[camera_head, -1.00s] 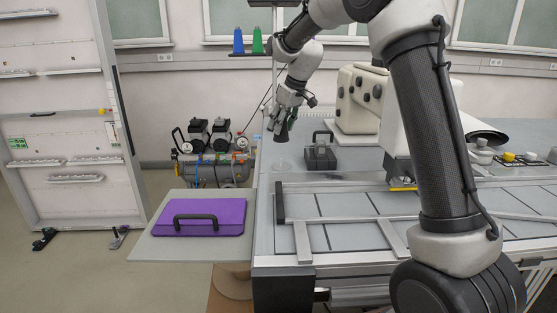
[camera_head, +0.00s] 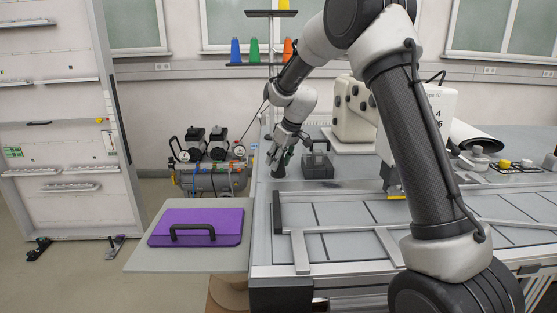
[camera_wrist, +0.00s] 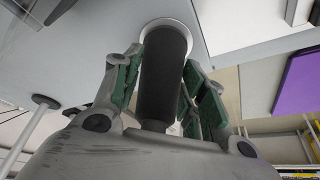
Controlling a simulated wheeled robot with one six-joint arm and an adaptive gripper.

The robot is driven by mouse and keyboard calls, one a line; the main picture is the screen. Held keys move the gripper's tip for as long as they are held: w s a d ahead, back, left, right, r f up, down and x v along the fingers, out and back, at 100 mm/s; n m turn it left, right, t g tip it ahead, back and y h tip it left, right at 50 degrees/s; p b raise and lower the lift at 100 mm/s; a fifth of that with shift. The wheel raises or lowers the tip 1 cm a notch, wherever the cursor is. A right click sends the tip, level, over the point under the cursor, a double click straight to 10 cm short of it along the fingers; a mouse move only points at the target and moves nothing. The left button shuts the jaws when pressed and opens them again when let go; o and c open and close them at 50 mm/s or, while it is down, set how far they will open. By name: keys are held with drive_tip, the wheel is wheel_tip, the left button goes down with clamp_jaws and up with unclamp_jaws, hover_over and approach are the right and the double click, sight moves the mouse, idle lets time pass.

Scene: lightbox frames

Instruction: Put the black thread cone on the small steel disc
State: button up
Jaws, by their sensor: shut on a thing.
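My gripper (camera_head: 276,155) is shut on the black thread cone (camera_head: 279,171), low over the left end of the grey work table. In the wrist view the dark cone (camera_wrist: 163,75) stands between my green-padded fingers (camera_wrist: 156,85). The pale rim of the small steel disc (camera_wrist: 147,27) shows around the cone's far end. The cone's end lies over the disc in that view. I cannot tell whether they touch. In the head view I cannot make out the disc near the cone.
A dark box with a handle (camera_head: 318,165) stands close to the right of my gripper. A purple case (camera_head: 197,226) lies on the side shelf at left. A rack with coloured thread cones (camera_head: 253,50) stands behind. Metal rails (camera_head: 300,250) lie in front.

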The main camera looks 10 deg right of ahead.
drive_tip(key=o, duration=1.1)
drive_tip(key=v, duration=1.2)
drive_tip(key=s+d+r+m+h, duration=0.1)
drive_tip(key=s+d+r, duration=0.2)
drive_tip(key=s, duration=0.6)
drive_tip(key=s+d+r+m, duration=0.2)
drive_tip(key=s+d+r, duration=0.15)
drive_tip(key=s, duration=0.55)
drive_tip(key=s+d+f+m, duration=0.1)
drive_tip(key=s+d, duration=0.1)
drive_tip(key=s, duration=0.5)
drive_tip(key=s+d+f+m+h, duration=0.1)
drive_tip(key=s+f, duration=0.1)
drive_tip(key=s, duration=0.5)
drive_tip(key=s+d+f+m, duration=0.1)
drive_tip(key=s+d+f, duration=0.1)
drive_tip(key=s, duration=0.6)
drive_tip(key=shift+s+d+f+m+h, duration=0.1)
drive_tip(key=shift+d+f+m+h, duration=0.1)
drive_tip(key=shift+d+m+h, duration=0.15)
